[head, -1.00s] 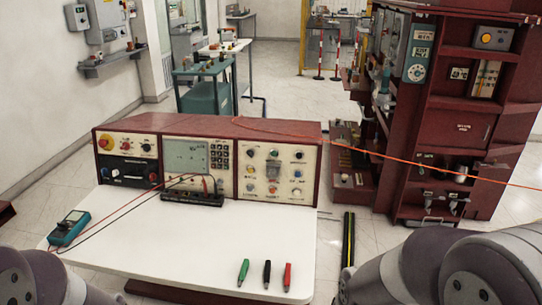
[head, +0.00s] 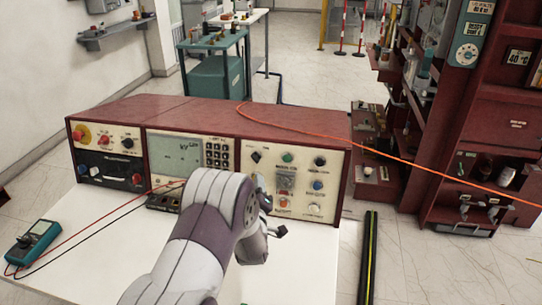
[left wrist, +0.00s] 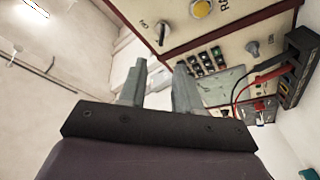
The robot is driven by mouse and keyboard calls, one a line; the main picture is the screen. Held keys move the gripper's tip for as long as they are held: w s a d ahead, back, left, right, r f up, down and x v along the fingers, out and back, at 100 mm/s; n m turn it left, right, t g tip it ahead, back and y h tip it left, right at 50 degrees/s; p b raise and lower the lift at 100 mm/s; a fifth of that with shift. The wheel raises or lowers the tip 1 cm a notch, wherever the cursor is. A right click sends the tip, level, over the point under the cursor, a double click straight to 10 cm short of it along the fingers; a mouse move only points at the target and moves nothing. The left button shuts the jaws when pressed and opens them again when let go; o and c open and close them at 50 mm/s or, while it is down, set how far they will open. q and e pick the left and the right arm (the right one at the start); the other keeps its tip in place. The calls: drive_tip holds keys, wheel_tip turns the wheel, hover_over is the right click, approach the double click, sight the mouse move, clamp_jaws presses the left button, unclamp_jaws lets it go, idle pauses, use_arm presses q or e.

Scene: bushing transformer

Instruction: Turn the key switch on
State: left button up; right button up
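The control console (head: 215,113) has a cream right-hand panel (head: 305,173). A dark diamond-shaped switch (head: 256,156) sits at its upper left; I take it for the key switch, though it is too small to be sure. In the left wrist view, what looks like the same switch (left wrist: 162,32) is at the top, beside a yellow button (left wrist: 201,8). My left gripper (head: 272,218) is in front of the panel's lower left, below the switch. Its two fingers are apart and empty in the left wrist view (left wrist: 158,88). My right gripper is out of view.
The white tabletop (head: 90,240) carries a teal multimeter (head: 32,242) at left, with red and black leads running to a black terminal block (head: 163,198). A red cabinet (head: 500,130) stands at right. An orange cable (head: 400,160) stretches between console and cabinet.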

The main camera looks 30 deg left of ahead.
sight(255, 160)
use_arm(q)
drive_tip(key=p+x, duration=0.1)
drive_tip(key=x, duration=1.1)
drive_tip(key=shift+w+f, duration=0.15)
clamp_jaws()
